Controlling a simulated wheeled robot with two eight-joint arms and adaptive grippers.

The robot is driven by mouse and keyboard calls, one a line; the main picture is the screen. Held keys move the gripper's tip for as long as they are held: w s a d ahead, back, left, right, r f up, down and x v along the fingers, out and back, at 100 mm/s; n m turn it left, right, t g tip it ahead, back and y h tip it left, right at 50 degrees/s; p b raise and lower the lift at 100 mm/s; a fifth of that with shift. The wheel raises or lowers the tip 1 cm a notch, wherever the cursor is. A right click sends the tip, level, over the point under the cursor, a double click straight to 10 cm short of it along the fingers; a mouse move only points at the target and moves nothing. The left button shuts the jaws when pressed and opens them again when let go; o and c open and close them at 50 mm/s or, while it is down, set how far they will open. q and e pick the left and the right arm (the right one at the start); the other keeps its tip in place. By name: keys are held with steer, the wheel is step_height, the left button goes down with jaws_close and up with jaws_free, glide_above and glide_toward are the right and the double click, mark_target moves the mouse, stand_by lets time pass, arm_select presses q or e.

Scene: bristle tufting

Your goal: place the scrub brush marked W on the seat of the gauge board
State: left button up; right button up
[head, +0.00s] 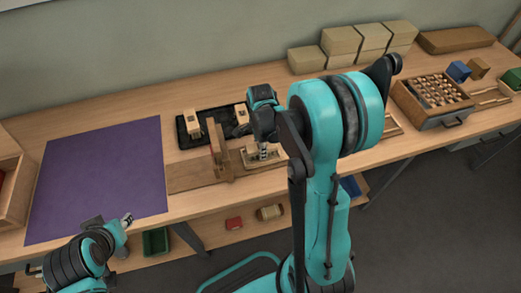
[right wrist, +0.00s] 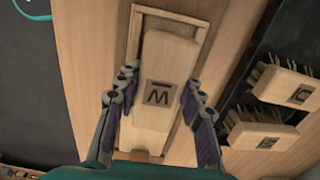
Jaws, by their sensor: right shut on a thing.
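The scrub brush marked W (right wrist: 160,85) is a pale wooden block with a dark letter label, between the two fingers of my right gripper (right wrist: 158,105). It lies over the long rimmed wooden seat (right wrist: 137,28), turned slightly against the rim. I cannot tell whether it touches the seat floor. In the head view my right gripper (head: 263,148) is low over the gauge board (head: 225,172), right of its upright; my arm partly hides the seat. My left gripper (head: 127,218) is near the table's front edge at the left, too small to read.
A black tray (head: 183,138) behind the board holds two other lettered brushes (right wrist: 285,85) (right wrist: 262,137). A purple mat (head: 100,180) lies bare at the left. Boxes (head: 340,40) stand at the back, and a drawer box (head: 430,112) stands at the right.

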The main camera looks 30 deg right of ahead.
steer(key=shift+f, duration=0.15)
steer(key=o, duration=1.3)
steer(key=shift+o, duration=0.2)
